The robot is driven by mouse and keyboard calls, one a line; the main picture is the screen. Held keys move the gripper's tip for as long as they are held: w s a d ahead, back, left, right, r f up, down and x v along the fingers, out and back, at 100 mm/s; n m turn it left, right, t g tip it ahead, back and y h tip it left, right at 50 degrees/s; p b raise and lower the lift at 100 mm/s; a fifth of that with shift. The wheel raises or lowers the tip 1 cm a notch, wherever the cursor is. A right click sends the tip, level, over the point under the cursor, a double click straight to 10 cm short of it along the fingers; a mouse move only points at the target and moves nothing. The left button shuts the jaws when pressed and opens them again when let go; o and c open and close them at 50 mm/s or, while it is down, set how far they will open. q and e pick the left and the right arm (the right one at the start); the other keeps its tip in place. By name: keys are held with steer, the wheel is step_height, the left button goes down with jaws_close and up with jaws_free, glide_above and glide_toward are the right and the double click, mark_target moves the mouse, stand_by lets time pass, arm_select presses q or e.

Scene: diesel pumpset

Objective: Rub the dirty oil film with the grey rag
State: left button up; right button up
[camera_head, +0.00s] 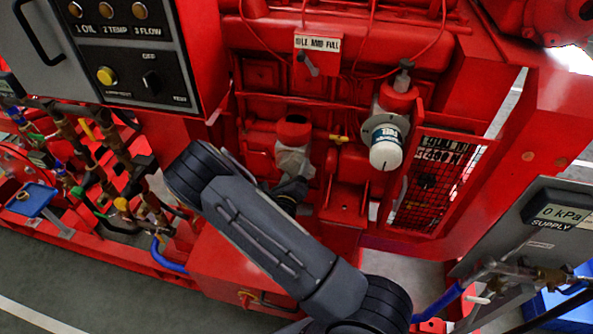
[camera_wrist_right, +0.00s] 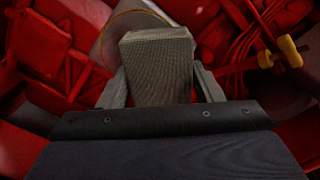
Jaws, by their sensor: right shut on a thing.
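My right gripper (camera_head: 291,183) is dark and partly hidden behind my own forearm in the head view. It is at the front of the red engine, just below a short red cylinder. In the right wrist view its two fingers (camera_wrist_right: 159,88) are shut on the grey rag (camera_wrist_right: 158,62), a woven block standing out between them. Just beyond the rag is a rounded greyish surface (camera_wrist_right: 112,42) on the red machine. Whether the rag touches it, I cannot tell. I cannot clearly make out the dirty oil film. My left gripper is not in view.
A white filter (camera_head: 386,153) and a red mesh guard (camera_head: 432,185) are right of the gripper. A yellow-handled valve (camera_wrist_right: 279,54) is close by on the right. A control panel (camera_head: 130,50) stands upper left. Pipes with valves (camera_head: 105,150) fill the left side.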

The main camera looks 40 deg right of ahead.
mark_target(283, 168)
steer(key=shift+w+a+r, duration=0.1)
steer(key=shift+w+a, duration=1.05)
steer(key=shift+w, duration=0.3)
steer(key=shift+w+a, duration=0.95)
steer(key=shift+w, duration=0.1)
steer(key=p+v, duration=0.1)
steer(key=v, duration=0.5)
steer(key=shift+s, duration=0.1)
steer(key=shift+v, duration=1.45)
steer(key=shift+p, duration=0.3)
